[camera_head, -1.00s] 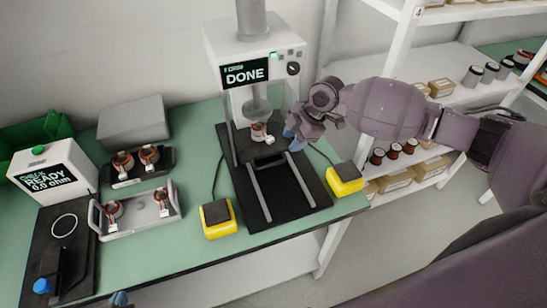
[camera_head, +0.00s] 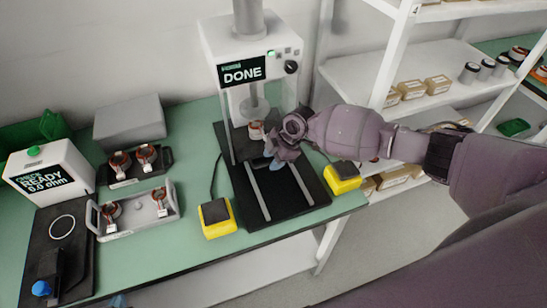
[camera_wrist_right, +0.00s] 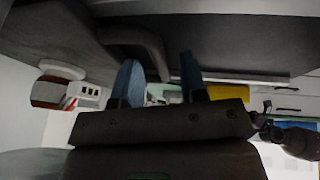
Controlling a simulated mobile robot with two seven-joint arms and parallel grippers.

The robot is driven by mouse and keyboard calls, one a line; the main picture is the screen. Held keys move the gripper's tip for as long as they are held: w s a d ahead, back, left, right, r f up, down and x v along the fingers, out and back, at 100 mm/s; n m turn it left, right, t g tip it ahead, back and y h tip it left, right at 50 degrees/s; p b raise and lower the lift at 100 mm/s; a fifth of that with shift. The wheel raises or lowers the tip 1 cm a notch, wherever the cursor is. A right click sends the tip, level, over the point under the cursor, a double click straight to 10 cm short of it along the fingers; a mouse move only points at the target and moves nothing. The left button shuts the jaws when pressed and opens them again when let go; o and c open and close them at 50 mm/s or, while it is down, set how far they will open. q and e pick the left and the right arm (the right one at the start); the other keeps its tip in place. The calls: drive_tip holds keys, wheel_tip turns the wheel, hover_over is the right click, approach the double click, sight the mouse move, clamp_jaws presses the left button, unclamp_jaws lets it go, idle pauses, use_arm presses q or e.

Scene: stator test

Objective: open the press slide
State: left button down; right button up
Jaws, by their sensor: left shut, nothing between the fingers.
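The press (camera_head: 245,50) stands at the back centre, its display reading DONE. Its black slide (camera_head: 236,165) lies in the base with a stator (camera_head: 256,131) on it, under the ram. The stator also shows in the wrist view (camera_wrist_right: 50,92). The slide's dark handle (camera_wrist_right: 150,48) shows in the wrist view, near and apparently between my right fingertips; contact cannot be told. My right gripper (camera_head: 276,158) is at the slide's front, its blue fingers apart in the wrist view (camera_wrist_right: 158,82). Only a blue tip of my left gripper (camera_head: 119,300) shows at the bottom edge.
Yellow-based pedals (camera_head: 217,218) and (camera_head: 343,178) flank the two rails (camera_head: 253,192) before the slide. A grey tray (camera_head: 135,222) and a black holder (camera_head: 120,178) carry stators at left. The tester (camera_head: 45,172) reads READY. Shelves (camera_head: 420,75) stand at right.

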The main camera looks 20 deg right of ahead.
drive_tip(key=shift+c, duration=0.5)
clamp_jaws()
use_arm(q)
drive_tip(key=shift+s, duration=0.1)
